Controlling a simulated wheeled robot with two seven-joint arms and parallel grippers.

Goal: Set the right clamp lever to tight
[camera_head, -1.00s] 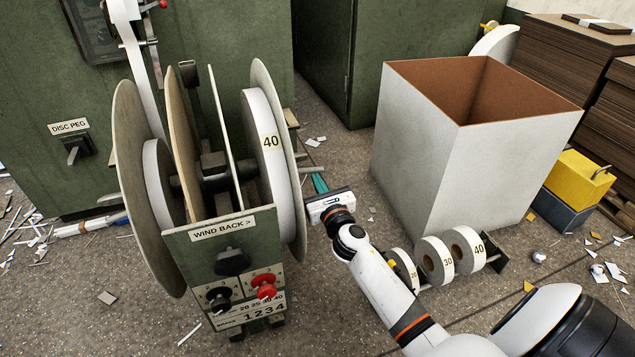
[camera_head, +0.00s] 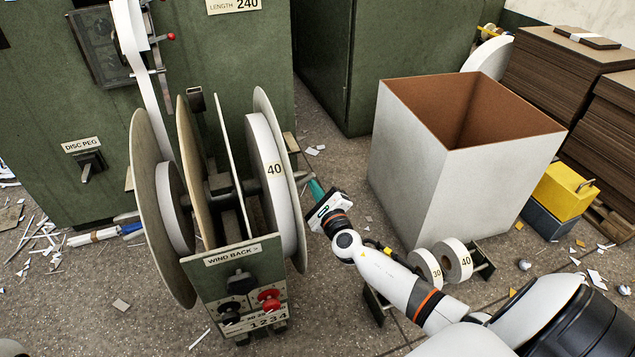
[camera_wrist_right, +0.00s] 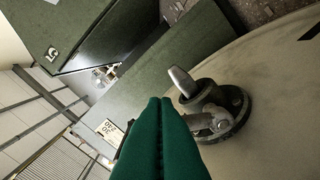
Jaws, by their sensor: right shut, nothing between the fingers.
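The right clamp lever shows in the right wrist view as a pale grey lever (camera_wrist_right: 182,82) on a dark round hub, standing out from the beige outer disc (camera_wrist_right: 275,100) of the right reel. In the head view that reel (camera_head: 273,170), marked 40, stands on the green feeder. My right gripper (camera_head: 315,186) is just right of its disc, with teal fingers shut and empty. In the wrist view the green shut fingertips (camera_wrist_right: 160,102) are beside the lever and hub and hide part of them; I cannot tell whether they touch. My left gripper is not in view.
The feeder's front panel (camera_head: 240,262) carries knobs and a WIND BACK label. A large open box (camera_head: 410,150) stands right of my right gripper. Reels marked 30 and 40 (camera_head: 456,262) sit on a low rack near my right forearm. Paper scraps litter the floor.

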